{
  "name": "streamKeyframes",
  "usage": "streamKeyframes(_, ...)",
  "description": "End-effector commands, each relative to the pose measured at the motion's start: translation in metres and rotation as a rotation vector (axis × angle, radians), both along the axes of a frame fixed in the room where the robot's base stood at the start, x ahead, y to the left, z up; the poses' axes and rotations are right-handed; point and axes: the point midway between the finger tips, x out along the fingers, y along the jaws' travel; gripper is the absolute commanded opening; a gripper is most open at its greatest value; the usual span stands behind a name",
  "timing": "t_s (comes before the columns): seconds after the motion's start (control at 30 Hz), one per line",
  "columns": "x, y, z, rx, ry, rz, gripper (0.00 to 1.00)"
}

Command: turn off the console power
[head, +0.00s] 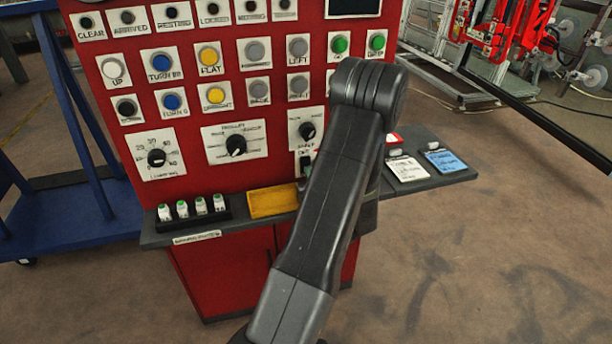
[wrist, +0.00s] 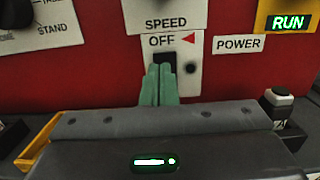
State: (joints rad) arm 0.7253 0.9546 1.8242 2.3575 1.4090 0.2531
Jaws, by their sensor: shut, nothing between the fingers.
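The console (head: 150,90) is a red panel of buttons and dials. In the wrist view its power switch (wrist: 165,58) is a small black part on a white plate (wrist: 192,52) marked OFF with a red arrow, beside a POWER label (wrist: 239,43). My gripper (wrist: 163,72) has green fingers pressed together, with nothing between them. Their tips are right in front of the switch's lower part and hide it. I cannot tell whether they touch it. In the head view my arm covers most of this area. A RUN sign (wrist: 288,23) glows green.
A blue frame (head: 85,215) stands left. Open floor (head: 500,260) lies right.

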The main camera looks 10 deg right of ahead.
Motion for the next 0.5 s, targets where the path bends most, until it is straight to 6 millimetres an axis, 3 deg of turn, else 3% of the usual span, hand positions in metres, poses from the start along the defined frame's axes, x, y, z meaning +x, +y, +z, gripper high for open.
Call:
streamKeyframes(0.3, -0.072, -0.005, 0.009, 0.000, 0.000, -0.003, 0.00)
streamKeyframes(0.5, -0.094, -0.005, 0.013, 0.001, 0.000, -0.002, 0.00)
